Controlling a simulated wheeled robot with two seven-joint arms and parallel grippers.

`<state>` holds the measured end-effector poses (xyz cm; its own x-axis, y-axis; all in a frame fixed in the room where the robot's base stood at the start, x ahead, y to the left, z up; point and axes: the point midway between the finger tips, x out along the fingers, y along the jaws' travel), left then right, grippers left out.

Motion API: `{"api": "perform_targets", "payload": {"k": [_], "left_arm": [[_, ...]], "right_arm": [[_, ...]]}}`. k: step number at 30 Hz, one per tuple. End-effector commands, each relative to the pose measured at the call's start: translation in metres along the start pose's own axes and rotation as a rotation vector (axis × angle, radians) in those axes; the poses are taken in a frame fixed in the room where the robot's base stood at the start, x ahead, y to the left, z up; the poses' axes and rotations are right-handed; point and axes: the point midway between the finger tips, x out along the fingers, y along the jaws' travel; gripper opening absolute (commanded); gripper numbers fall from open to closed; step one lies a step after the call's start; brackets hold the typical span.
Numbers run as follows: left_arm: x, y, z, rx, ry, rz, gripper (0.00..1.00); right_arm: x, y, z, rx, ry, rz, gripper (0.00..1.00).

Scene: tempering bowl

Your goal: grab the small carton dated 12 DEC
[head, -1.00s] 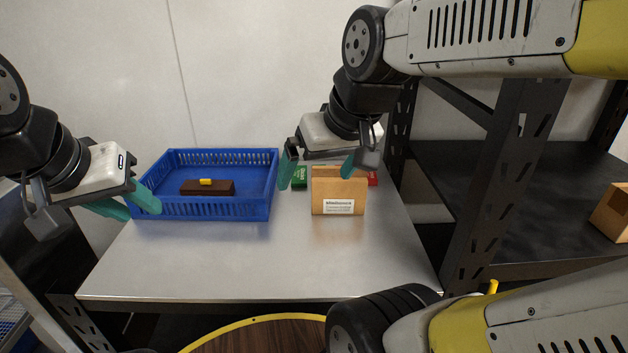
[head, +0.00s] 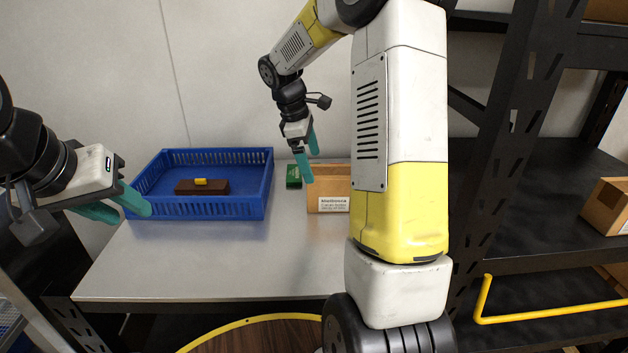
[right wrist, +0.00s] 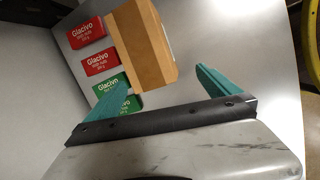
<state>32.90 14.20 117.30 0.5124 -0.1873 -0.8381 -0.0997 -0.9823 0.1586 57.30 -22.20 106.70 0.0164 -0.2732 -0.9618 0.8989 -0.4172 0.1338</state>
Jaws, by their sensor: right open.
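Small cartons printed "Glacivo" show in the right wrist view: an upper red carton (right wrist: 86,32), a lower red carton (right wrist: 101,62), a green carton (right wrist: 110,84) and another green carton (right wrist: 131,103) partly behind a finger. No date is readable on them. In the head view one green carton (head: 294,176) shows beside a brown cardboard box (head: 328,180); the red ones are hidden. My right gripper (head: 309,163) is open and empty above the cartons and box. My left gripper (head: 122,208) is open and empty by the blue crate's left side.
A blue crate (head: 240,208) holds a dark brown block (head: 188,187) with a yellow piece on top. The steel table (head: 220,255) is clear in front. My right arm covers the table's right part. A dark shelf rack (head: 520,200) stands at right.

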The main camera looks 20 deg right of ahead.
Motion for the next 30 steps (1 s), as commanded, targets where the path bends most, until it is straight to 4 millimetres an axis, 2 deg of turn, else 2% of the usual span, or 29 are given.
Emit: {"api": "perform_targets", "payload": {"k": [1,3,5,7,10,20,27,30], "left_arm": [[0.0,0.0,0.0,0.0,0.0,0.0,0.36],[0.0,0.0,0.0,0.0,0.0,0.0,0.36],[0.0,0.0,0.0,0.0,0.0,0.0,0.36],[0.0,0.0,0.0,0.0,0.0,0.0,0.36],[0.0,0.0,0.0,0.0,0.0,0.0,0.36],[0.0,0.0,0.0,0.0,0.0,0.0,0.36],[0.0,0.0,0.0,0.0,0.0,0.0,0.36],[0.0,0.0,0.0,0.0,0.0,0.0,0.36]], "right_arm": [[0.015,0.009,-0.005,-0.044,-0.021,-0.015,1.0],[0.029,0.017,-0.007,-0.097,-0.048,-0.029,1.0],[0.04,0.021,0.002,-0.138,-0.084,-0.05,1.0],[0.044,0.02,0.018,-0.163,-0.121,-0.071,1.0],[0.05,0.018,0.026,-0.176,-0.14,-0.085,1.0],[0.081,0.015,0.03,-0.175,-0.141,-0.087,1.0],[0.116,0.014,0.032,-0.175,-0.142,-0.088,1.0],[0.123,0.014,0.033,-0.176,-0.14,-0.085,1.0]]}}
